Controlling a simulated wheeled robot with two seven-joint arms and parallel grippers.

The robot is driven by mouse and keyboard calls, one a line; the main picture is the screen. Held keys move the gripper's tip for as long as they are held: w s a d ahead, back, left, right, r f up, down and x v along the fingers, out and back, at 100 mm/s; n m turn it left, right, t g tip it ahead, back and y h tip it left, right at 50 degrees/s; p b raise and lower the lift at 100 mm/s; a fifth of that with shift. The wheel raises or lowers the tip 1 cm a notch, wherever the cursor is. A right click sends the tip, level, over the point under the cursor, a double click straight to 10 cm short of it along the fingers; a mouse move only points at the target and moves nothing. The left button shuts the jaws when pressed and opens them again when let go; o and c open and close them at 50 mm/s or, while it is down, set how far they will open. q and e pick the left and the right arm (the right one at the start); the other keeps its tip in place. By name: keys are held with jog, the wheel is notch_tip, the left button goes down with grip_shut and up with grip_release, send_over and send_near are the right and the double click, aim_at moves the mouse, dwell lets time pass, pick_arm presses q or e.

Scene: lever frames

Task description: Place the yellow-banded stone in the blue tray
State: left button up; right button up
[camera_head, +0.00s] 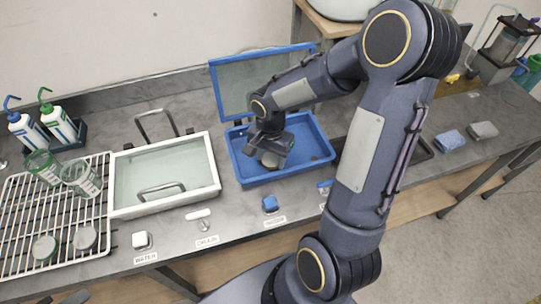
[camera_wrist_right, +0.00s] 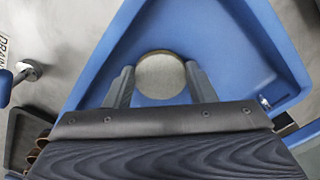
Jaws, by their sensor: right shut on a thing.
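My right gripper (camera_head: 270,157) reaches down into the open blue tray (camera_head: 262,181). It is shut on a round grey stone (camera_head: 270,160) in the head view. In the right wrist view the stone (camera_wrist_right: 161,76) sits between the two fingers of my right gripper (camera_wrist_right: 160,84), with a thin yellowish rim around its pale top. The blue tray floor (camera_wrist_right: 205,35) lies beneath it; I cannot tell whether the stone touches it. Dark tips at the bottom left edge of the head view may be my left gripper (camera_head: 61,298); its state is unclear.
The tray's hinged lid (camera_head: 232,88) stands open behind. A white-rimmed basin (camera_head: 214,165) is to the left. Small knobs line the counter front. Blue and grey sponges (camera_head: 450,140) lie at the right.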

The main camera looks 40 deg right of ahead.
aim_at(271, 161)
jog(key=o, duration=1)
jog(key=shift+f, duration=0.1)
notch_tip(271, 161, up, 12)
jog(key=shift+s+a+r+n+t+y, duration=0.55)
jog(key=shift+s+a+n+t, duration=0.65)
jog(key=shift+s+n, duration=0.95)
jog(key=shift+s+a+r+n+t+y, duration=0.4)
jog(key=shift+s+a+n+t+y, duration=0.3)
jog(key=shift+s+a+n, duration=1.4)
jog(key=shift+s+a+r+n+t+y, duration=0.45)
jog(key=shift+s+a+n+t+y, duration=0.6)
jog(key=shift+s, duration=1.85)
jog(key=shift+d+h, duration=0.2)
jog(key=shift+h, duration=0.2)
